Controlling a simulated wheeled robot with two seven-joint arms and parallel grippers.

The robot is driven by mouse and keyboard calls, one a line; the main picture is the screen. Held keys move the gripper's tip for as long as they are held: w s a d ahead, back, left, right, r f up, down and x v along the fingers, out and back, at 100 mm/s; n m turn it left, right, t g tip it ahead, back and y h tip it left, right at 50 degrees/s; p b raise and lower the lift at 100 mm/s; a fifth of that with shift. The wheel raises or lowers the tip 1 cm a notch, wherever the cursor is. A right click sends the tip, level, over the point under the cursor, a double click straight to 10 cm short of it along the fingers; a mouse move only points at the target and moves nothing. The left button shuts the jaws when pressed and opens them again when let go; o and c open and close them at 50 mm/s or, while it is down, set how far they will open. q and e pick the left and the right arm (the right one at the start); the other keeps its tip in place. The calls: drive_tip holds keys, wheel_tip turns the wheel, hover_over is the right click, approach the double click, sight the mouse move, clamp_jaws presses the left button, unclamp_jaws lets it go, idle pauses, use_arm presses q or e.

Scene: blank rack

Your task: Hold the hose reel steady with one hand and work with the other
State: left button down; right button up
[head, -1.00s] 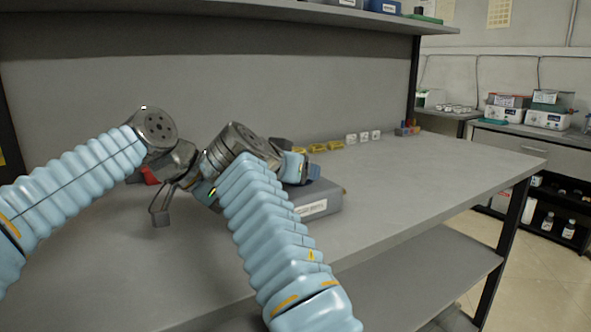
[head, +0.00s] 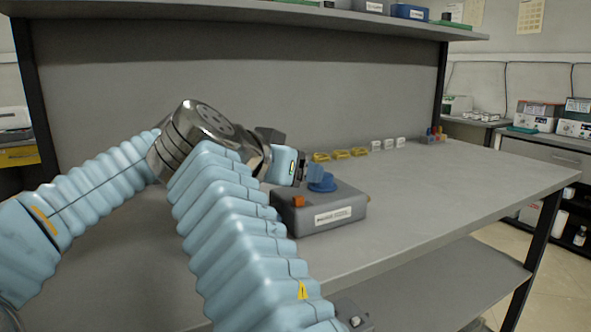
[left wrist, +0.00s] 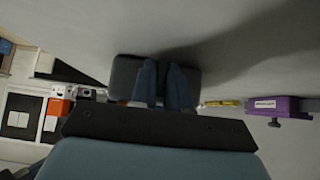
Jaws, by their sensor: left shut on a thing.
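A grey box (head: 345,207) with a white label, an orange block on its near left corner and a blue round knob (head: 323,184) on top stands on the bench. Nothing clearly looks like a hose reel. My left gripper (head: 313,173) reaches from the left to the knob, its blue fingers closed on it. In the left wrist view, which appears upside down, the two fingers (left wrist: 163,87) are close together before the grey box (left wrist: 125,73); their tips hide the grip. My right forearm crosses in front; the right gripper is hidden.
Yellow pieces (head: 341,154) and white blocks (head: 388,144) line the back of the bench. A purple box (left wrist: 273,104) shows in the left wrist view. A shelf (head: 250,16) hangs above. The bench to the right of the grey box is clear.

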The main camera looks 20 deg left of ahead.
use_arm(q)
drive_tip(key=c, duration=1)
unclamp_jaws()
drive_tip(key=shift+c, duration=0.2)
